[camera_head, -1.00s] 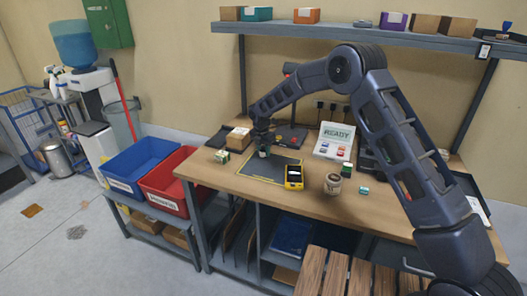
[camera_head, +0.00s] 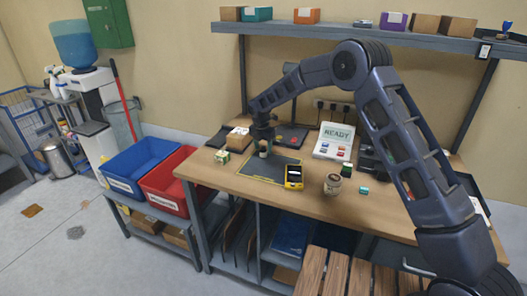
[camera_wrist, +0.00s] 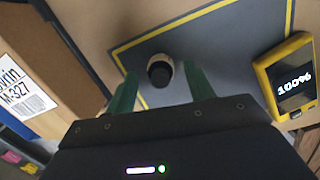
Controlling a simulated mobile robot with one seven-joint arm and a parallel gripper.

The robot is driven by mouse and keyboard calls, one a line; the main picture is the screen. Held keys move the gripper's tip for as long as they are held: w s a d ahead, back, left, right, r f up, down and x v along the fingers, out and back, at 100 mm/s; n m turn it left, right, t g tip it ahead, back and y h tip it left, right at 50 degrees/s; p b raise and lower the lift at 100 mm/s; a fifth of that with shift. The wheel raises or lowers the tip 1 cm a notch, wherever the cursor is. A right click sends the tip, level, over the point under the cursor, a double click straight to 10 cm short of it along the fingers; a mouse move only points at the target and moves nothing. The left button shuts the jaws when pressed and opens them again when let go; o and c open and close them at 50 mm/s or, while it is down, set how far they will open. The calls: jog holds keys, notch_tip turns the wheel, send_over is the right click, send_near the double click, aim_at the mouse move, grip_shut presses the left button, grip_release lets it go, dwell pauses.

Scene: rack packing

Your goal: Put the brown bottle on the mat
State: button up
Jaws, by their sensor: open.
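The bottle (camera_head: 263,150) is small, with a pale body and a dark cap. It stands upright near a corner of the dark grey, yellow-edged mat (camera_head: 262,171), inside the yellow line. In the wrist view the bottle (camera_wrist: 160,74) shows from above, cap towards me, with the mat (camera_wrist: 222,58) around it. My gripper (camera_head: 264,140) is over the bottle. Its green fingers (camera_wrist: 162,88) are open on either side of the bottle, with a gap visible at each side. The lower part of the bottle is hard to see from above.
A cardboard box (camera_head: 238,137) and a small green-and-white box (camera_head: 222,157) stand at the left. A jar (camera_head: 332,184), a green-black container (camera_head: 346,170) and a teal block (camera_head: 364,190) stand to the right.

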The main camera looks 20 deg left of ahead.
aim_at(262, 152)
notch_tip(262, 152, up, 10)
jog(key=s, duration=0.1)
jog(key=shift+f, duration=0.15)
jog(key=shift+a, duration=0.1)
jog(key=w+d+r+m, duration=0.2)
jog(key=d+r+m, duration=0.3)
jog(key=d, duration=0.4)
jog(key=w+d+r+m, duration=0.1)
jog(key=d+r+m, duration=0.1)
jog(key=d+r, duration=0.7)
jog(key=s+d+r+m+t, duration=0.15)
jog(key=d+r+m, duration=0.25)
jog(key=d, duration=0.6)
jog(key=s+d+r+m, duration=0.2)
jog(key=d+r+m, duration=0.2)
jog(key=d, duration=0.7)
jog(key=s+d+r+m, duration=0.1)
jog(key=s+d+m, duration=0.45)
jog(key=d, duration=0.35)
jog(key=s+d+r+m, duration=0.1)
jog(key=s+d+m, duration=0.3)
jog(key=s+d, duration=0.4)
jog(key=s+d+f+m+t, duration=0.1)
jog(key=s+d+f+m, duration=0.4)
jog(key=s+d+m, duration=0.4)
jog(key=s+d, duration=0.2)
jog(key=s, duration=0.3)
jog(key=shift+d+t, duration=0.15)
jog(key=shift+t, duration=0.2)
